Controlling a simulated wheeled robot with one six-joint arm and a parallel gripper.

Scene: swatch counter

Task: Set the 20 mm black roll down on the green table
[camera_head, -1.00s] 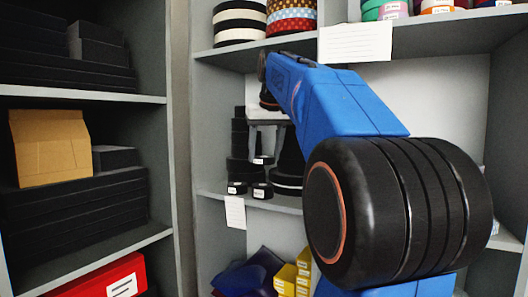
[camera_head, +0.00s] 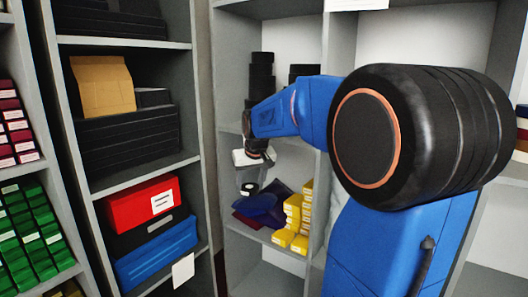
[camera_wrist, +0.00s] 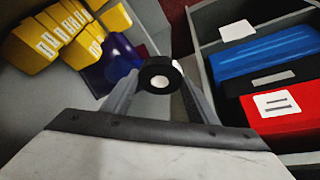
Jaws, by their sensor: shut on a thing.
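A small black roll (camera_wrist: 157,68) with a white round face is held between the two fingertips of my gripper (camera_wrist: 160,84) in the wrist view. In the head view the roll (camera_head: 249,188) hangs below my gripper (camera_head: 250,184), in front of the shelves. My gripper is shut on it, clear of the shelf boards. The roll's size marking cannot be read. The green table is not in view.
Blue folded fabric (camera_head: 262,208) and yellow boxes (camera_head: 293,218) lie on the shelf just behind the roll. Black rolls (camera_head: 262,78) stand on the shelf above.

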